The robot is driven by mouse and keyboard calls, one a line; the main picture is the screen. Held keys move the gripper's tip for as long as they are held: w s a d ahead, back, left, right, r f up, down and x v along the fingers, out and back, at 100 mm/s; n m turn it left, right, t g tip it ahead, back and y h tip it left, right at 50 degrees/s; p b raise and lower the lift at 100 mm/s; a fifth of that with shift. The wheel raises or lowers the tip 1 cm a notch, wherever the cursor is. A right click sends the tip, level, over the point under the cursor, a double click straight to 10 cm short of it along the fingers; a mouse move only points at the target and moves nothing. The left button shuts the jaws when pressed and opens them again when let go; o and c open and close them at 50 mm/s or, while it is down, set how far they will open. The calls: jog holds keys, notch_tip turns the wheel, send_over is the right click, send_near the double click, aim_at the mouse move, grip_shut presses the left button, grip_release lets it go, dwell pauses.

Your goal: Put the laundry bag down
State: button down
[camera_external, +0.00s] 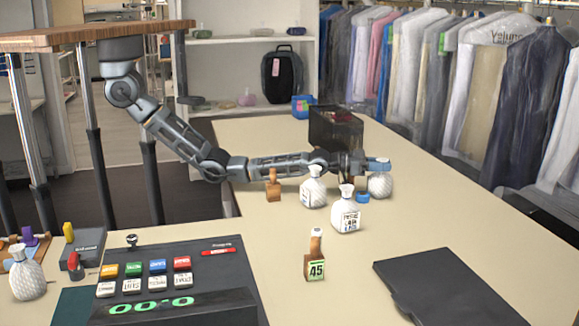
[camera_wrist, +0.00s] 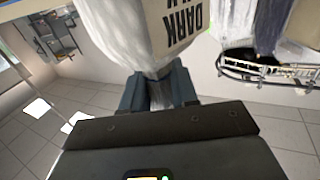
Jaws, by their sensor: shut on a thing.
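My gripper (camera_external: 376,163) is over the far half of the counter, shut on a white laundry bag (camera_external: 380,185). In the wrist view the bag (camera_wrist: 150,30) fills the top middle, with dark print reading "DARK" on it, and its neck runs between my fingers (camera_wrist: 160,92). In the outside view the bag is below the fingers, low over the counter (camera_external: 400,235); I cannot tell whether its base touches the top. Two similar white bags, one with a printed label (camera_external: 346,219) and one beside it (camera_external: 313,192), stand upright to its left.
A dark crate (camera_external: 335,130) stands behind my forearm. A blue ring (camera_external: 362,197) lies beside the held bag. Wooden tags (camera_external: 272,188) and (camera_external: 315,265) stand on the counter. A black flat case (camera_external: 445,285) lies front right. Hanging garments (camera_external: 480,90) line the right.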

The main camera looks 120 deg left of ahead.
jog(key=shift+r, duration=0.1)
jog(key=c, duration=0.9)
grip_release()
jog(key=shift+f, duration=0.2)
jog(key=shift+o, duration=0.2)
jog(key=shift+r, duration=0.1)
jog(key=shift+r, duration=0.2)
jog(key=p+v, duration=0.8)
jog(key=v, duration=0.3)
jog(key=shift+s+d+f, duration=0.2)
jog(key=shift+s, duration=0.25)
jog(key=shift+c, duration=0.3)
